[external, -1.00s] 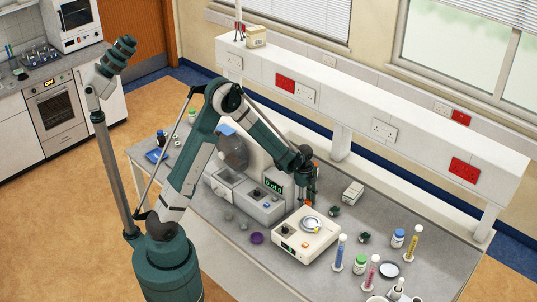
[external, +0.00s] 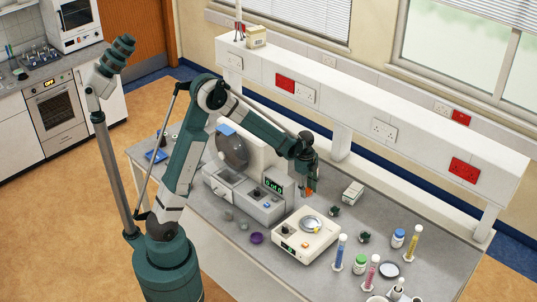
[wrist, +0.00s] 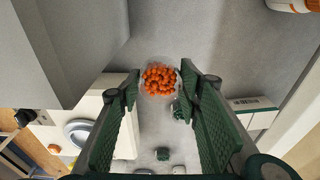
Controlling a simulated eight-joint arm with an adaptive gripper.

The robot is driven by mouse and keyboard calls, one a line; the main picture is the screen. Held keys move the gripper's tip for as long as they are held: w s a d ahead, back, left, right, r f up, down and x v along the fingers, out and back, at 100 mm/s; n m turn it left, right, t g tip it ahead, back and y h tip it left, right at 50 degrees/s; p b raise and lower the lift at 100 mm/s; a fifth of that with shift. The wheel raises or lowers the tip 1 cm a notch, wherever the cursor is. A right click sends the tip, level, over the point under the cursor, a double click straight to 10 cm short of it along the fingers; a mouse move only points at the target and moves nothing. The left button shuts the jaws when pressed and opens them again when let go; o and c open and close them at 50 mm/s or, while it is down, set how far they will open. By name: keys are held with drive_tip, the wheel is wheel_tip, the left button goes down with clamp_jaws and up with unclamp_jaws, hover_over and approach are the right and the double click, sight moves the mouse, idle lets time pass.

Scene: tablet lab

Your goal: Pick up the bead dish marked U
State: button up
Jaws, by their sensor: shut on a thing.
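A small clear dish of orange beads (wrist: 160,79) sits between the fingertips of my gripper (wrist: 159,86) in the wrist view. The green fingers are closed on its two sides. In the external view the gripper (external: 308,181) hangs above the bench, and the dish shows as an orange patch (external: 310,188) at its tip, raised off the surface. I cannot read any letter on the dish, so I cannot tell whether it is marked U.
A cream balance with a round metal pan (external: 311,224) stands just below and in front of the gripper. A grey machine with a display (external: 274,186) is close on the left. Tubes and bottles (external: 361,263) stand at right. A small white box (external: 353,192) lies behind, to the right.

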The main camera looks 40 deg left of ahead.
sight(308, 189)
wheel_tip(308, 189, up, 10)
drive_tip(key=shift+f, duration=0.1)
idle(0.4)
idle(0.5)
